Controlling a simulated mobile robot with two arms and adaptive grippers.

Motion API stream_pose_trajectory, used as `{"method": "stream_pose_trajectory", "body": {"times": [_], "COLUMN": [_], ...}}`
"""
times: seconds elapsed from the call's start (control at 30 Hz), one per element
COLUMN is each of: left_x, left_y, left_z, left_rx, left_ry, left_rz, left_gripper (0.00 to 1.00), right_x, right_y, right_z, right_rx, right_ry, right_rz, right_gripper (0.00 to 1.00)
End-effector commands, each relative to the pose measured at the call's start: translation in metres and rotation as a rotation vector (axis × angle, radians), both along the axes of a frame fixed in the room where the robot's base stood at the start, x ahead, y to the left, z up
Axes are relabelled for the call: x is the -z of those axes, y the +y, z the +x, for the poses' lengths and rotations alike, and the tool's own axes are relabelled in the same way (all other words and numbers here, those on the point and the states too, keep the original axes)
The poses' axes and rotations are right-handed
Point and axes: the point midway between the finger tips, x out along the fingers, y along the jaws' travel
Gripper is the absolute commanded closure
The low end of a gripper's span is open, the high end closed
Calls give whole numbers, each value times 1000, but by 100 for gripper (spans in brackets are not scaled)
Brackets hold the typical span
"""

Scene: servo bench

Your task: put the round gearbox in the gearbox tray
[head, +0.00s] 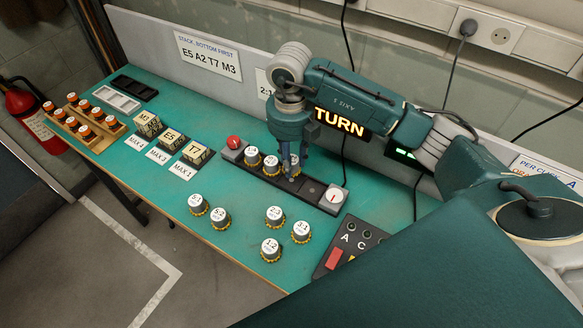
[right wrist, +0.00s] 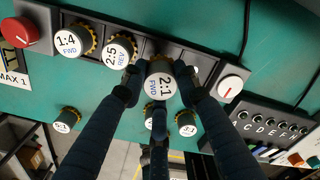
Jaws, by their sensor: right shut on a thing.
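My right gripper (head: 293,172) reaches down over the long dark tray (head: 320,193) and is shut on a round gearbox. In the right wrist view this gearbox (right wrist: 160,84) is a grey cylinder marked 2:1, with a yellow toothed rim, between the fingers of the right gripper (right wrist: 160,92). It stands upright at the third place of the tray; whether it touches the bottom is hidden. Two similar gearboxes, 1:4 FWD (right wrist: 70,41) and 2:5 REV (right wrist: 121,50), sit in the tray to its left. My left gripper is out of view.
A red knob (head: 233,142) and a white dial (head: 332,196) flank the tray's ends. Several loose gearboxes (head: 274,215) stand in front on the green bench. Lettered blocks (head: 170,140) stand to the left, and a control panel (head: 349,246) to the right.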

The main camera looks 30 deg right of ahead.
Motion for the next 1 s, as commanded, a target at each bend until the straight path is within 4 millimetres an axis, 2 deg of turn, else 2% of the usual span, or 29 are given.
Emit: {"method": "stream_pose_trajectory", "body": {"times": [0.13, 0.33, 0.73, 0.77, 0.8, 1.0], "left_x": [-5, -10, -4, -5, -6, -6], "left_y": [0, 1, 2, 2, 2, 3], "left_z": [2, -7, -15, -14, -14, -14], "left_rx": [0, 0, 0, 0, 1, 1], "left_ry": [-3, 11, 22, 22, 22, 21], "left_rz": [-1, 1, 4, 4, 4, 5], "left_gripper": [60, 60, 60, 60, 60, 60], "right_x": [16, 42, 49, 48, 47, 47], "right_y": [0, 0, 0, 0, 0, 0], "right_z": [-1, 0, 0, 0, 0, 0], "right_rx": [0, 1, 0, 0, 0, 0], "right_ry": [3, 0, -1, -1, -1, -1], "right_rz": [0, 0, 0, -1, -1, -1], "right_gripper": [98, 98, 98, 66, 62, 62]}}
